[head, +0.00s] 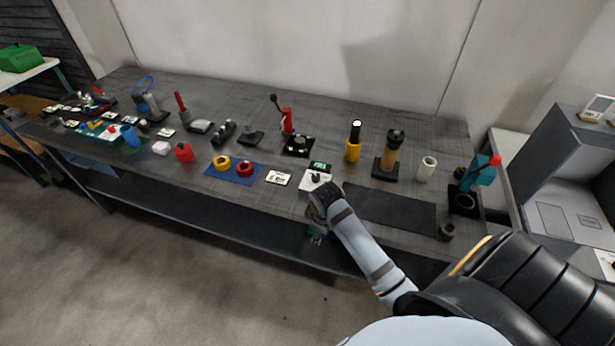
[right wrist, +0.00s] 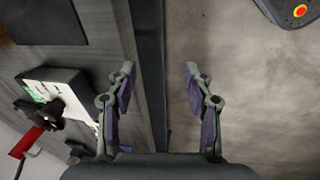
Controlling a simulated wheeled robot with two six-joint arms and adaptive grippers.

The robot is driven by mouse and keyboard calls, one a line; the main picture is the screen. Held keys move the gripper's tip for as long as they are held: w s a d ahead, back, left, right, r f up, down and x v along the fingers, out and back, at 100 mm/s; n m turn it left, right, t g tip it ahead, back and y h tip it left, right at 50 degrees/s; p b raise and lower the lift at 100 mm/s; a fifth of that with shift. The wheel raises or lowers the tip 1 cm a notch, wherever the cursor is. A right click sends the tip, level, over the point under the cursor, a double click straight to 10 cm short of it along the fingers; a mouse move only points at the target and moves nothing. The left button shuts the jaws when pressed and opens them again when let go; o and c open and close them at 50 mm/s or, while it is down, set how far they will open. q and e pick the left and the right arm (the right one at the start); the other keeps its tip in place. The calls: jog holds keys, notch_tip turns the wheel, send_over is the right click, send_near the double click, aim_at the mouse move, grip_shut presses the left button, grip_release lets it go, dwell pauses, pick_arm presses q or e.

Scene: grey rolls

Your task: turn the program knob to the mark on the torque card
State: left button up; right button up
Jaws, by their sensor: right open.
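A white control box (head: 312,184) with a green display (head: 320,167) stands at the table's front edge, left of the dark mat. It also shows at the left of the right wrist view (right wrist: 72,98). The program knob cannot be made out clearly; my arm covers part of the box in the head view. A white card with dark print (head: 278,178) lies just left of the box; its mark is too small to read. My right gripper (head: 316,240) hangs in front of the table edge, below the box. In the right wrist view it (right wrist: 160,75) is open and empty, beside the box.
A dark mat (head: 390,208) lies right of the box. Red and yellow rings sit on a blue mat (head: 222,174) to the left. Behind stand a red lever tool (head: 288,122) and a yellow cylinder (head: 353,148).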

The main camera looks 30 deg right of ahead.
aim_at(316, 176)
jog(key=w+d+r+n, duration=0.1)
jog(key=w, duration=0.2)
jog(key=w+d+r+n, duration=0.1)
jog(key=w+d+n, duration=0.1)
jog(key=w, duration=0.1)
jog(key=w+d+r+n+g, duration=0.1)
jog(key=w+r+n, duration=0.1)
jog(key=w, duration=0.2)
jog(key=shift+d, duration=0.3)
jog(key=w+d+r+n+g+y, duration=0.1)
jog(key=w+d+r+n, duration=0.5)
jog(key=r, duration=0.4)
jog(key=f, duration=0.3)
jog(key=a+f, duration=0.1)
jog(key=f, duration=0.3)
jog(key=w+f+p, duration=0.1)
jog(key=f, duration=0.3)
jog(key=shift+w+a, duration=0.1)
jog(key=shift+a, duration=0.05)
pick_arm(q)
jog(key=shift+w+r, duration=0.55)
jog(key=shift+w, duration=0.25)
pick_arm(e)
jog(key=shift+c, duration=0.2)
grip_shut()
